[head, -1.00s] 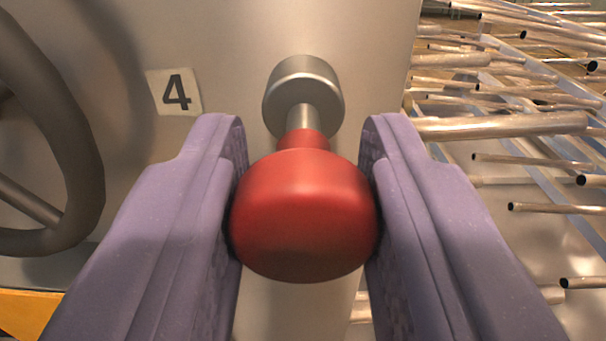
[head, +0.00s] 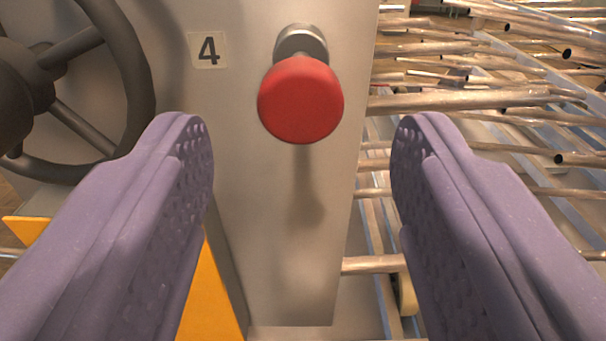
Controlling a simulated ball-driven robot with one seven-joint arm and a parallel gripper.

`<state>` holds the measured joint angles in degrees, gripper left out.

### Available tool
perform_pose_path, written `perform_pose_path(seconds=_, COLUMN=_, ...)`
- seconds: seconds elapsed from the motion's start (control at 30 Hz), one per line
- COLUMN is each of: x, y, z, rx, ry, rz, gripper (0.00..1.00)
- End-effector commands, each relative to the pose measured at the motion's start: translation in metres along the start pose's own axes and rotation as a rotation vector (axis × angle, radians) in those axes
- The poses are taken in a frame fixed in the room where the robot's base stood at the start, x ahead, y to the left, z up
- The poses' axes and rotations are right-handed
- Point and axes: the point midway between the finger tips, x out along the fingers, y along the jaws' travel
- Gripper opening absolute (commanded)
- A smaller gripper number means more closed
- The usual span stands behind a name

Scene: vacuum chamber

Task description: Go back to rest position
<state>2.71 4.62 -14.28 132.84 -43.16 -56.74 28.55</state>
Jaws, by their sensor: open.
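My gripper (head: 302,135) is open and empty, its two purple fingers spread wide at the left and right of the picture. A red knob (head: 301,100) on a short metal stem stands out from a grey metal panel (head: 285,250). The knob is at the top middle, beyond the fingertips and between them in the picture. No finger touches it. Its stem is mostly hidden behind the knob, and the round metal collar (head: 301,40) shows above it.
A dark handwheel (head: 135,60) stands at the left, near the left finger. A label with a 4 (head: 208,50) is on the panel. Many metal pipes (head: 470,100) fill the right side. A yellow-orange part (head: 212,300) is at the lower left.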

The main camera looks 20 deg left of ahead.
Motion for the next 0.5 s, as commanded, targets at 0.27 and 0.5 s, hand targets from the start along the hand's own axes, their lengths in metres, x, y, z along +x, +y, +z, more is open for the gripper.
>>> perform_pose_path(seconds=0.27, x=-0.023, y=0.0, z=0.0, rx=0.0, ry=0.0, rz=0.0, gripper=0.58)
perform_pose_path(seconds=0.5, x=-0.022, y=0.0, z=0.0, rx=0.0, ry=0.0, rz=0.0, gripper=0.58)
